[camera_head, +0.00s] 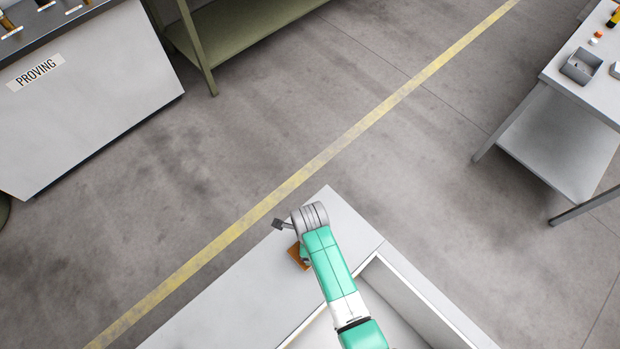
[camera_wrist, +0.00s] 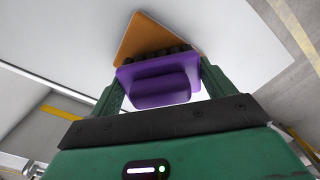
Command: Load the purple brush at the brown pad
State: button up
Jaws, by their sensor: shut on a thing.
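The purple brush (camera_wrist: 160,86) is between the two green fingers of my gripper (camera_wrist: 160,90) in the wrist view. The gripper is shut on it, and dark bristles show along its far edge. The brown pad (camera_wrist: 146,36) lies on a white surface just beyond the bristles. I cannot tell whether the bristles touch the pad. In the head view a corner of the brown pad (camera_head: 298,257) shows beside my wrist. The brush and the fingertips are hidden under my arm there.
The pad is on a white bench top (camera_head: 250,293) with an open white bin (camera_head: 410,297) to the right. A cabinet marked PROVING (camera_head: 85,95) stands at upper left. A grey table (camera_head: 590,85) holding small items is at upper right. Open floor lies between.

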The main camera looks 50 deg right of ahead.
jog(key=shift+f, duration=0.6)
dwell(1.6)
jog(key=shift+r, duration=0.1)
notch_tip(320, 180, up, 7)
jog(key=p, duration=0.7)
jog(key=shift+r, duration=0.1)
dwell(0.5)
jog(key=w+a+r+n+p, duration=0.2)
jog(key=w+a+r+n, duration=0.3)
jog(key=a+r+n, duration=0.6)
jog(key=w+a+r+n+p, duration=0.3)
jog(key=w+a+r+n, duration=0.2)
jog(key=a+r+n, duration=0.6)
notch_tip(320, 180, up, 3)
jog(key=n, duration=0.7)
jog(key=shift+a+f+p, duration=0.2)
jog(key=shift+a+p, duration=0.1)
